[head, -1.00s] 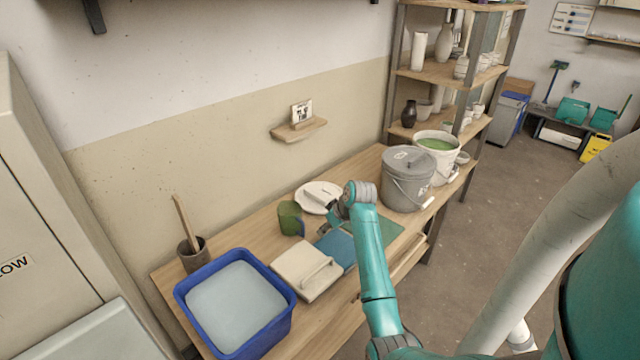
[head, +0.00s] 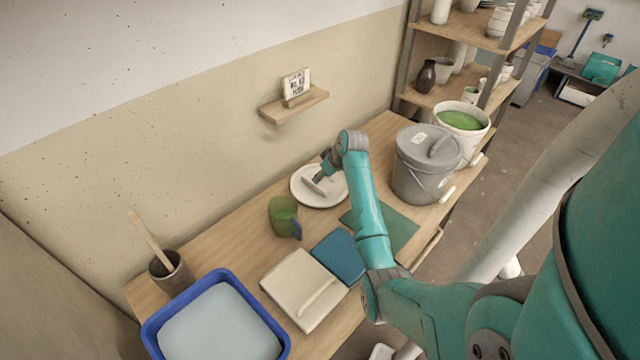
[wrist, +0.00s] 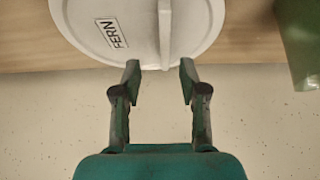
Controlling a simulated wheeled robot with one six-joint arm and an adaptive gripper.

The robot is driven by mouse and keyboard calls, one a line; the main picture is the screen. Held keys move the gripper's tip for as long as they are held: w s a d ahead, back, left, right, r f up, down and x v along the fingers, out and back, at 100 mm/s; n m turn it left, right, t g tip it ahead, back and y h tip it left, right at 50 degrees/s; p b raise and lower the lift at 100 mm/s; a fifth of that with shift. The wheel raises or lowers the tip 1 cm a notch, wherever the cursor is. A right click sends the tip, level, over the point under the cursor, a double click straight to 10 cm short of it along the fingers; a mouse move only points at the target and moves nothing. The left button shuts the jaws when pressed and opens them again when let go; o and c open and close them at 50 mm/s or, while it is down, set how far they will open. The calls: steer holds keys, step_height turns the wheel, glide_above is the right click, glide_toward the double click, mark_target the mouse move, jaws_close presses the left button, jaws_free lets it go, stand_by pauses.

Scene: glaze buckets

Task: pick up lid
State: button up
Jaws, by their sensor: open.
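A round white lid (head: 335,199) with a raised bar handle lies on the wooden bench by the wall. In the wrist view the lid (wrist: 85,22) bears the label FERN, and its handle (wrist: 165,25) points toward my gripper (wrist: 160,68). My gripper is open and empty, with one fingertip on each side of the handle's near end in the picture. I cannot tell whether they touch it. In the head view my gripper (head: 320,176) is over the lid. A white bucket (head: 468,140) with green glaze stands uncovered at the bench's far end.
A grey lidded bucket (head: 415,180) stands right of my arm. A green mug (head: 283,214) is close to the lid. A small wall shelf (head: 280,110) hangs above.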

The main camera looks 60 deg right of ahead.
mark_target(320, 183)
steer(key=shift+a+x, duration=0.2)
steer(key=shift+x, duration=1.4)
steer(key=shift+a+x, duration=0.15)
steer(key=shift+x, duration=1.45)
jaws_close()
